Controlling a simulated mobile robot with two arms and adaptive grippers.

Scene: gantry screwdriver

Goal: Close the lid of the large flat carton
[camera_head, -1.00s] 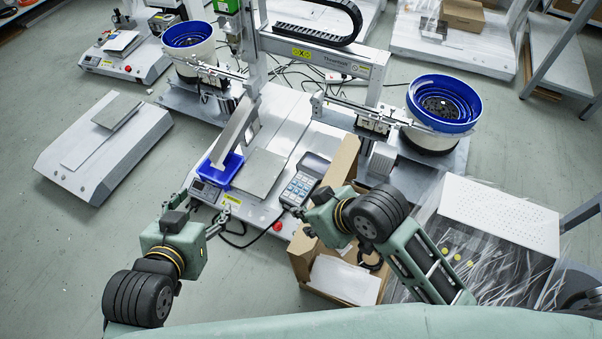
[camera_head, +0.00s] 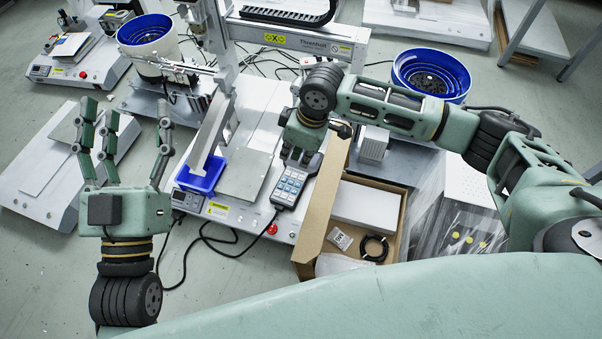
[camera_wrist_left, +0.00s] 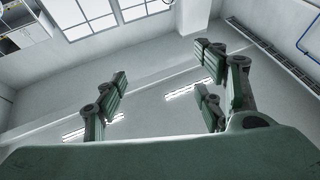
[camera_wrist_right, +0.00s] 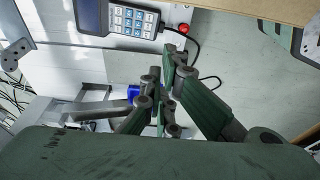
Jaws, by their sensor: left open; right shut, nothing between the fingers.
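The large flat carton (camera_head: 399,225) stands open in the head view. Its brown lid (camera_head: 322,205) stands raised along the carton's left side. A strip of brown cardboard (camera_wrist_right: 255,8) shows at the top of the right wrist view. My right gripper (camera_head: 294,158) is shut and empty, pointing down just beyond the lid's upper end, apart from it as far as I can tell. Its closed fingers also show in the right wrist view (camera_wrist_right: 160,78).
The carton holds a white box (camera_head: 366,204), a black coiled cable (camera_head: 374,248) and a small packet (camera_head: 340,238). A keypad unit (camera_head: 290,185) and a blue tray (camera_head: 203,175) lie left of it. A plastic-wrapped crate (camera_head: 458,215) stands right. Floor is free at lower left.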

